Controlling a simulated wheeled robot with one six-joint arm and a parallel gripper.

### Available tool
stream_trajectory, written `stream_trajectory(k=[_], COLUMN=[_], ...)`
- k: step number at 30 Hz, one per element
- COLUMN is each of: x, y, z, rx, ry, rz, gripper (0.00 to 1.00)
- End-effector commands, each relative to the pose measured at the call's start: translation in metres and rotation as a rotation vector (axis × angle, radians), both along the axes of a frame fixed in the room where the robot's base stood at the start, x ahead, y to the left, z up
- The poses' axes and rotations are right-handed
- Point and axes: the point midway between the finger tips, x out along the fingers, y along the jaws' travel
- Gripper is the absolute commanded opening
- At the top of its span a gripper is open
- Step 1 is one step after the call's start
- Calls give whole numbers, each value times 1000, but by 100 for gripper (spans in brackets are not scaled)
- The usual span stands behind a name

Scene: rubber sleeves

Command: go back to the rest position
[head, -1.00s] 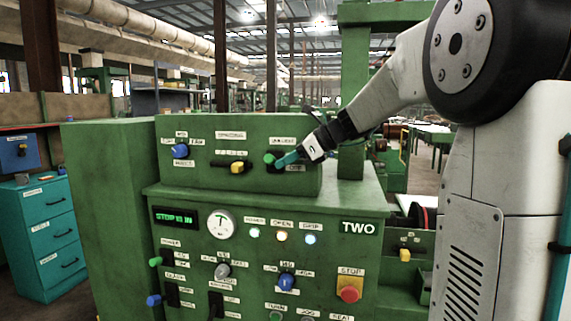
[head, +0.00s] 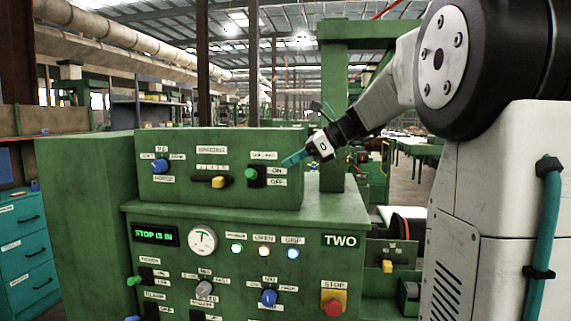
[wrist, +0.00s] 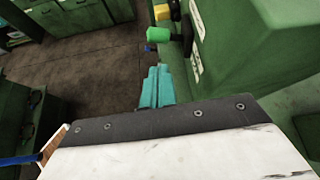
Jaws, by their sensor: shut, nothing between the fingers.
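My gripper (head: 292,160) is shut and empty, with teal fingers. In the head view it hovers just right of the ON/OFF switch on the upper box of the green machine (head: 345,215). The switch's green-tipped lever (head: 250,173) points up toward the left of its black plate. In the wrist view my shut teal fingers (wrist: 157,87) show at the centre, below a green knob (wrist: 158,33). They appear apart from the knob and the panel.
The panel has a blue knob (head: 159,166), a yellow-tipped lever (head: 218,182), a lit display (head: 155,235) reading "STOP IS IN", a gauge (head: 202,240) and a red stop button (head: 333,307). A teal drawer cabinet (head: 25,255) stands at the left.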

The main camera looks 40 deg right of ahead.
Motion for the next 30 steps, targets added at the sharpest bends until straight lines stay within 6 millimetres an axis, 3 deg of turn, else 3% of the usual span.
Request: stream_trajectory(k=[17, 20, 23, 26, 30], x=[0, -5, -29, -65, -128], y=[0, -3, 1, 30, 81], z=[-1, -19, -56, -91, -134], rx=[-44, -160, -332, -538, -807], ry=[-34, -65, -74, -93, -148], rz=[32, 110, 255, 494, 923], gripper=[0, 0, 0, 0, 0])
